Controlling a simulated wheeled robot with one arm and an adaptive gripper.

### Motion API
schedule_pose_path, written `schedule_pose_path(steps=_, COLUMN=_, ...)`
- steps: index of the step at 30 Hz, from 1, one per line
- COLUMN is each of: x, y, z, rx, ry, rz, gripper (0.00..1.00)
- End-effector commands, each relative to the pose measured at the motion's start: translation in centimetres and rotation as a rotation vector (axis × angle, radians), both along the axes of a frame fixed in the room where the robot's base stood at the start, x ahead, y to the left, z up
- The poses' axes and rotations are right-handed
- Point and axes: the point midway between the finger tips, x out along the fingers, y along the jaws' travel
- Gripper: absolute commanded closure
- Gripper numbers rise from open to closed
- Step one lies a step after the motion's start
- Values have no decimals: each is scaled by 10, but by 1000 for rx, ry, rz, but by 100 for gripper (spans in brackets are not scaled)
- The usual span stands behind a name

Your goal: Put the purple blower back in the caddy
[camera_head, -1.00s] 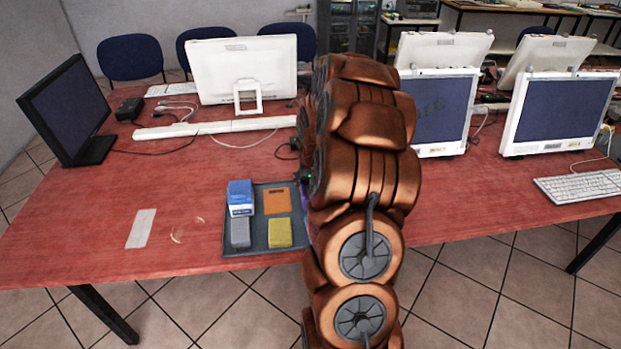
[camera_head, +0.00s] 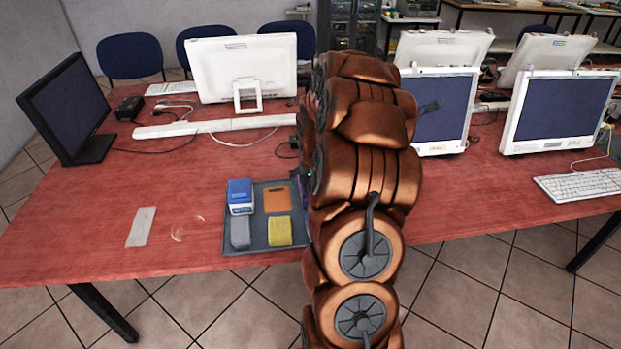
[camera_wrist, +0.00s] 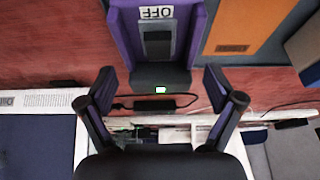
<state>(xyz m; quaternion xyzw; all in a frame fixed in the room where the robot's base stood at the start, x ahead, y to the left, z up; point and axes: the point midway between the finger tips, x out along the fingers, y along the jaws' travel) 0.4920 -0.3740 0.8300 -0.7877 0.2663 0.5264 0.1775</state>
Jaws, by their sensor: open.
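The purple blower (camera_wrist: 120,35) shows in the wrist view with a dark panel, an OFF label upside down, and a dark end with a small green light. My gripper (camera_wrist: 160,78) is open, with its fingertips close to either side of the blower's near end; I cannot tell whether they touch it. In the head view my arm hides my gripper and most of the blower; only a purple sliver (camera_head: 302,190) shows at the tray's right side. The grey tray-like caddy (camera_head: 262,238) lies on the red table. I cannot tell whether the blower rests in it.
The caddy holds a blue-and-white box (camera_head: 240,196), an orange piece (camera_head: 276,199), a grey block (camera_head: 240,233) and a yellow block (camera_head: 279,231). A white strip (camera_head: 141,227) lies to the left. Monitors and cables stand behind. The table's left front is mostly clear.

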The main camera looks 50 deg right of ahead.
Motion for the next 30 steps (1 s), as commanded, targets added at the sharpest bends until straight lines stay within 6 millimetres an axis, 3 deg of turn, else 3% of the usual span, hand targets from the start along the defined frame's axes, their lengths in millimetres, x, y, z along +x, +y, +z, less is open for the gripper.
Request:
schedule_pose_path(steps=24, x=-31, y=24, z=94, rx=-2, ry=-3, rz=0, gripper=8)
schedule_pose_path(steps=30, x=-35, y=27, z=108, rx=-3, ry=-4, rz=0, gripper=8)
